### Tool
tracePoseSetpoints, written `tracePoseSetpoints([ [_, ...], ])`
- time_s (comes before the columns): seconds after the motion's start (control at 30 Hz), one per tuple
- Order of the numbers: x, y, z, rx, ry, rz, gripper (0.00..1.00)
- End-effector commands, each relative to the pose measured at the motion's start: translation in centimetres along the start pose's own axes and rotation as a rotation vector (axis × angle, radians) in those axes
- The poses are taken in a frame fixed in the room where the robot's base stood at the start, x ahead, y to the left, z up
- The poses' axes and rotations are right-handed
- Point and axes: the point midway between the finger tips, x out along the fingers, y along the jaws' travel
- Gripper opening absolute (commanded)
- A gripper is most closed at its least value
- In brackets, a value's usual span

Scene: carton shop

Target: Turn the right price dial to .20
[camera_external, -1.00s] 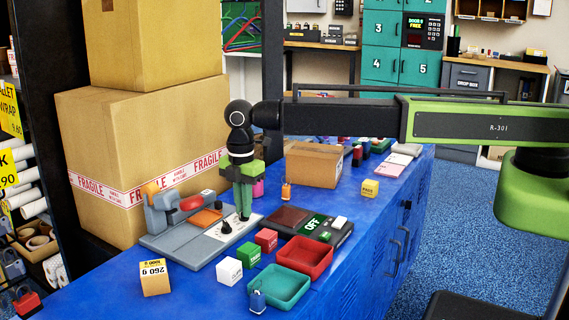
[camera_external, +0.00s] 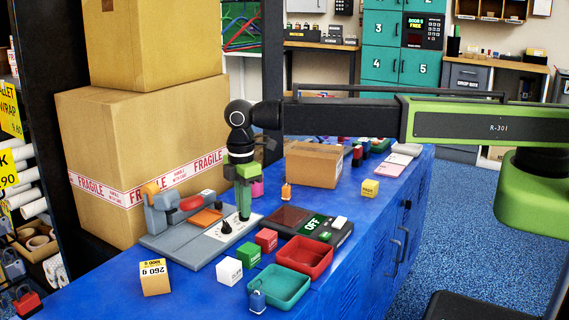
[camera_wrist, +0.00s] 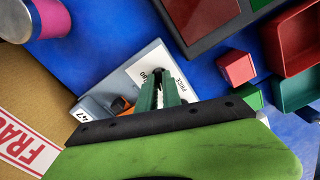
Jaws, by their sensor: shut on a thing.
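The grey price device (camera_external: 180,245) lies on the blue bench, with a white printed panel (camera_external: 214,234) on its near right part. One black dial (camera_external: 226,227) shows uncovered on the panel. My gripper (camera_external: 243,216) points straight down at the panel's right part, shut on the right price dial, which its fingers mostly hide. In the wrist view my green fingers (camera_wrist: 158,78) meet over the white panel (camera_wrist: 148,65), where part of the word PRICE shows. The dial's setting cannot be read.
Small red (camera_external: 266,240), green (camera_external: 248,253) and white (camera_external: 229,270) cubes and red (camera_external: 304,256) and green (camera_external: 278,287) trays lie in front. Large cartons (camera_external: 150,140) stand behind left.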

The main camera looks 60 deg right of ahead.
Motion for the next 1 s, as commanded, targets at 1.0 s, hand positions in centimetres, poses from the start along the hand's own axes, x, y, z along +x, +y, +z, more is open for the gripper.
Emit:
tracePoseSetpoints([
  [1.0, 0.01, -0.02, -0.02, 0.154, 0.001, 0.0, 0.31],
])
